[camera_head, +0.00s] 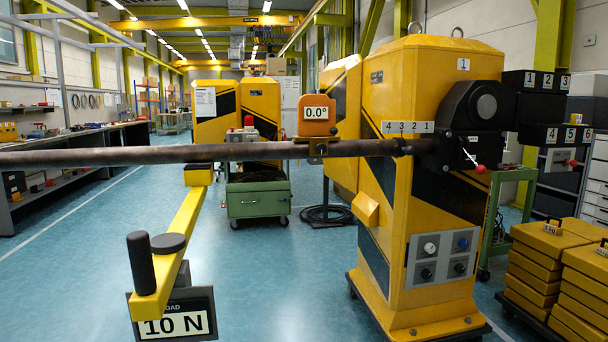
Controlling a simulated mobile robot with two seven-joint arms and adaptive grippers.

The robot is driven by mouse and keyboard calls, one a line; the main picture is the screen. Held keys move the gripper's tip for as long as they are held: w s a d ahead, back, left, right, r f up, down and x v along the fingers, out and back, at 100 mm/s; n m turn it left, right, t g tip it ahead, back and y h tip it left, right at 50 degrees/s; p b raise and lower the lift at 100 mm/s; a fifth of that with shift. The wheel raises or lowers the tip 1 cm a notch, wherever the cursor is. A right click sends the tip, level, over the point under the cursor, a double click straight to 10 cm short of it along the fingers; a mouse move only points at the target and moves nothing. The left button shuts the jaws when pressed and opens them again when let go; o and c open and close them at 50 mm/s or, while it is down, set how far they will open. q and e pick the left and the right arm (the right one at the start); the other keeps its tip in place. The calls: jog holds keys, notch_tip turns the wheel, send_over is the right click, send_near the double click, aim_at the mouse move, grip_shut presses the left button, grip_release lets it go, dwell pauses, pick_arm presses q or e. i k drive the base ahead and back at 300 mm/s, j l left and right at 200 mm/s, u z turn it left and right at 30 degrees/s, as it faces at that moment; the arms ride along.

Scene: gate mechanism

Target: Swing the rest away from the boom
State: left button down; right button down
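The boom (110,156) is a long dark bar lying level across the view, from the left edge to a black pivot head (473,120) on a yellow cabinet (425,85). An orange angle sign (317,119) on the boom reads 0.0°. The rest is a yellow arm (187,228) whose far end, with a dark pad, is directly under the boom; I cannot tell whether they touch. At its near end stand an upright black handle (140,263) and a dark round knob (168,243). Below it a load display (174,323) reads 10 N. Neither of my grippers is in view.
Stacked yellow weights (538,262) stand at the right. A green cart (258,196) stands on the floor behind the boom, and a workbench (75,150) runs along the left wall. The blue floor left of the rest is clear.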

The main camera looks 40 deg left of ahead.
aim_at(154, 277)
jog(key=i+l+u, duration=0.2)
jog(key=i, duration=0.25)
jog(key=i+l+u, duration=0.2)
jog(key=i, duration=0.2)
jog(key=i+l+u, duration=0.25)
jog(key=i, duration=0.2)
jog(key=i+j+u, duration=0.2)
jog(key=u, duration=0.3)
jog(key=i+u, duration=0.75)
jog(key=u, duration=0.2)
jog(key=i+u, duration=0.3)
jog(key=i, duration=0.45)
